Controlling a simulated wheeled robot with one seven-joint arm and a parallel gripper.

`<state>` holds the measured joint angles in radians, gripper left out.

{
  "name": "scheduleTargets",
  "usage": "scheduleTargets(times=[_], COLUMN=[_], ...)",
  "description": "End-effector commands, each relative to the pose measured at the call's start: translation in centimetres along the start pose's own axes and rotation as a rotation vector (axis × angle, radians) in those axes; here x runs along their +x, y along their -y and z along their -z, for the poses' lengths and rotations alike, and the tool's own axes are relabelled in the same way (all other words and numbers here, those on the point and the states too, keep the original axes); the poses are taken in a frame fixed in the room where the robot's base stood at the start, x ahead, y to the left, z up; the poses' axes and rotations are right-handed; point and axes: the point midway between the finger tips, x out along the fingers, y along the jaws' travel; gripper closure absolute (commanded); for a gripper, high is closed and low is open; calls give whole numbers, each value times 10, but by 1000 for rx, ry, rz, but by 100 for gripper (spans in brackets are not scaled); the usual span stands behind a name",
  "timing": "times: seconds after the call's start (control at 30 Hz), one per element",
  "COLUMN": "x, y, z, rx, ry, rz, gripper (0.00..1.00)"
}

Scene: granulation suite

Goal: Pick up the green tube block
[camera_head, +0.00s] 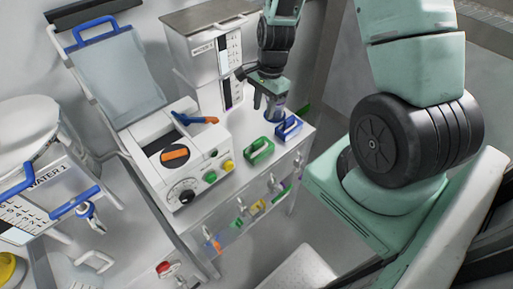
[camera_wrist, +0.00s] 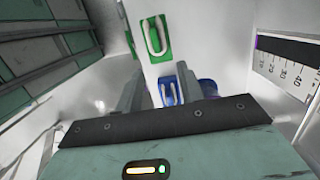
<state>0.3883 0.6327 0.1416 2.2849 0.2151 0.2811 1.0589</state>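The green tube block (camera_head: 260,151) sits on the white bench top near its front edge, a green base with a pale U-shaped tube on it. In the wrist view the green tube block (camera_wrist: 164,52) lies beyond the fingertips, near the top. My gripper (camera_head: 267,103) is above the bench, behind the green block. In the wrist view my gripper's fingers (camera_wrist: 158,80) are apart with nothing held between them. A similar blue tube block (camera_head: 289,127) stands right of the green one; in the wrist view it (camera_wrist: 167,91) shows between the fingers, farther down.
A white control unit (camera_head: 190,165) with an orange-marked knob stands left of the green block. A tall white instrument (camera_head: 212,62) stands behind. Several coloured fittings (camera_head: 240,224) are on the bench's front panel. Clear bench surface lies around the green block.

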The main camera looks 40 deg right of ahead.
Motion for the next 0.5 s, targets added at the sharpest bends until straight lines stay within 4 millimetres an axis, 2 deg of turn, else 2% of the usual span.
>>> scheduleTargets(times=[0.3,0.5], x=[50,72], y=[-1,0], z=[-1,-1], rx=[-1,-2], ry=[2,1], rz=[-4,-1], gripper=[62,62])
